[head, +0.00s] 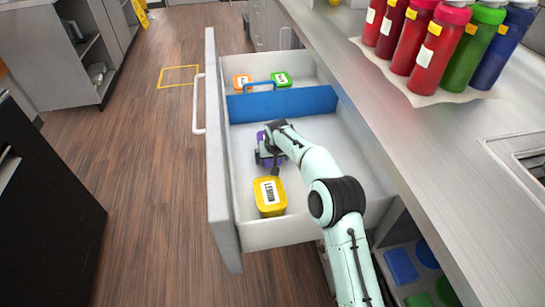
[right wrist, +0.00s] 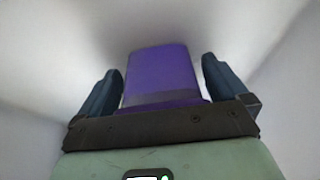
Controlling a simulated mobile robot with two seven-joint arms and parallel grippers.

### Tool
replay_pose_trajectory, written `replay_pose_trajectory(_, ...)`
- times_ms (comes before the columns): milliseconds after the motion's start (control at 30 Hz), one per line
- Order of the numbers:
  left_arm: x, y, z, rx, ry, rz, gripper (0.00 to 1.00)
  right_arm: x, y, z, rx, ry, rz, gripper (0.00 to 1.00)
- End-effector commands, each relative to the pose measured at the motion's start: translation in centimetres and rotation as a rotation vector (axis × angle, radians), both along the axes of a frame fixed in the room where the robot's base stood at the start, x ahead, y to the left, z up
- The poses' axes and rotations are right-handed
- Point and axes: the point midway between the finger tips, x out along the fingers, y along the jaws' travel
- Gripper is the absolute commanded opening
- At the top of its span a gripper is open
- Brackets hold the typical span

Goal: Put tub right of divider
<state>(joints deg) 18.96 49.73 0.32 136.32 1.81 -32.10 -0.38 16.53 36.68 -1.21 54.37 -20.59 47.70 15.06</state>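The purple tub (head: 262,138) is in the open drawer, on the near side of the blue divider (head: 284,103), and is partly hidden by my right gripper (head: 268,152). In the right wrist view the purple tub (right wrist: 160,78) stands between the two dark fingers of my right gripper (right wrist: 162,85). The fingers are spread on either side of it, with a narrow gap showing at least on the right. A yellow tub (head: 270,197) with a white label sits in the drawer's near corner. My left gripper is not in view.
An orange tub (head: 242,81) and a green tub (head: 281,79) sit beyond the divider. The drawer front (head: 218,170) and walls enclose the space. The counter (head: 420,130) with several bottles (head: 440,50) is on the right. Drawer floor right of my gripper is bare.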

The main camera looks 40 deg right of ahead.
Motion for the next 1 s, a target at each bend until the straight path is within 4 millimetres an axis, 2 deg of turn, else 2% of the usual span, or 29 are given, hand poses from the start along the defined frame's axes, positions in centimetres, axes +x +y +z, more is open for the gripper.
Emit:
replay_pose_trajectory(133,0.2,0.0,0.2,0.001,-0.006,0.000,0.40,0.0,0.0,0.3,0.000,-0.001,0.000,1.00)
replay_pose_trajectory(233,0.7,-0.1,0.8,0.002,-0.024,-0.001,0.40,-0.3,0.2,1.4,-0.001,-0.002,0.001,1.00)
replay_pose_trajectory(500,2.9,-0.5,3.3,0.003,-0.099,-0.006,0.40,-2.3,1.3,6.8,0.000,-0.004,0.001,1.00)
replay_pose_trajectory(700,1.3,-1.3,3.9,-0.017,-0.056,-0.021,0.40,-3.5,2.0,9.9,0.000,-0.002,0.002,1.00)
replay_pose_trajectory(833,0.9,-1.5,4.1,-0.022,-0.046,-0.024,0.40,-3.9,2.2,11.0,0.000,0.000,0.000,1.00)
replay_pose_trajectory(1000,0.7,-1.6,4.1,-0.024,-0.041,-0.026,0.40,-4.1,2.2,11.4,0.000,0.001,0.000,1.00)
